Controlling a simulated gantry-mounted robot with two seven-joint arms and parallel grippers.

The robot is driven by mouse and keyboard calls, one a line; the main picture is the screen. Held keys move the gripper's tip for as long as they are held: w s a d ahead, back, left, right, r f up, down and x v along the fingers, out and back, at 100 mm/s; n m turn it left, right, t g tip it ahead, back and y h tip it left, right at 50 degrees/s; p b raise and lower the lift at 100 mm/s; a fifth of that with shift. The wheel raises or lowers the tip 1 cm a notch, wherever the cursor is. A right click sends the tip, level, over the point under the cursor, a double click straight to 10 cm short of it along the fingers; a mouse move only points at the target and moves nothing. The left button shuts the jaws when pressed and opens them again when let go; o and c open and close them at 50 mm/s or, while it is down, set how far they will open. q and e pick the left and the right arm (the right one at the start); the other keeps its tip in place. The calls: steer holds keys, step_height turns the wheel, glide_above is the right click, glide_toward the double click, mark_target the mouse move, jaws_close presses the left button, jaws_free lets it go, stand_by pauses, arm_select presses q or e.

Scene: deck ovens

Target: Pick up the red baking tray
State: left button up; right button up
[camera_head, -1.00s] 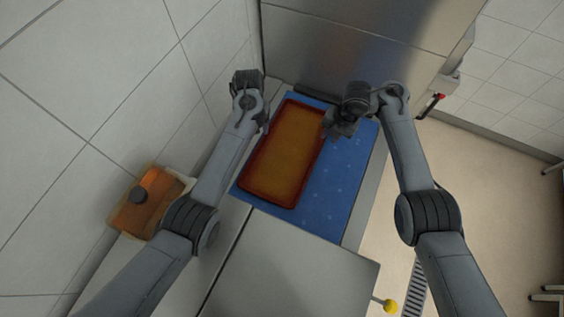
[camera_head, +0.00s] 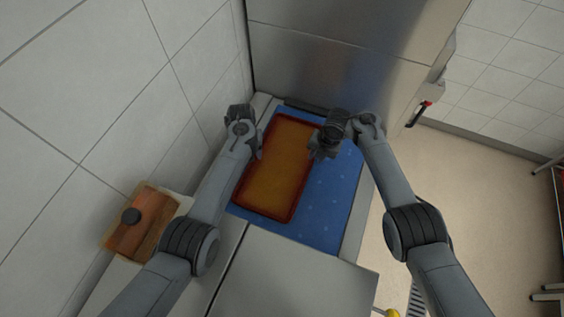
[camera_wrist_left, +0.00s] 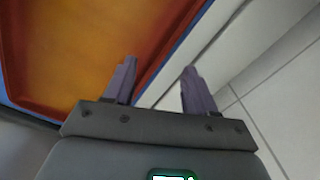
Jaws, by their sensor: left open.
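The red baking tray (camera_head: 272,182) has a dark red rim and an orange-brown inside. It lies flat on a blue mat (camera_head: 329,205) in the head view. My left gripper (camera_head: 257,150) is at the tray's left long edge. In the left wrist view its fingers (camera_wrist_left: 158,88) are spread apart with nothing clamped between them, and the tray (camera_wrist_left: 80,50) fills the upper left. The left finger overlaps the tray's rim in the picture. My right gripper (camera_head: 321,151) is by the tray's right long edge, pointing down; its fingers are too dark and small to read.
A steel oven front (camera_head: 330,60) stands behind the mat. A tiled wall (camera_head: 120,100) is close on the left. A wooden box with a dark knob (camera_head: 147,222) sits at lower left. A pale flat surface (camera_head: 293,275) lies in front. Open floor (camera_head: 470,200) is on the right.

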mark_target(312, 163)
arm_select(q)
steer(key=shift+f, duration=2.3)
arm_select(e)
steer(key=shift+w+a+f, duration=0.1)
steer(key=shift+a+f, duration=0.1)
steer(key=shift+f, duration=0.95)
steer(key=shift+w+a+f, duration=0.1)
steer(key=shift+a+f, duration=0.05)
steer(key=shift+f, duration=1)
arm_select(q)
steer(key=shift+c, duration=0.5)
arm_select(e)
steer(key=shift+c, duration=0.4)
arm_select(q)
steer(key=c, duration=0.5)
arm_select(e)
jaws_close()
arm_select(q)
jaws_close()
arm_select(e)
steer(key=shift+r, duration=0.1)
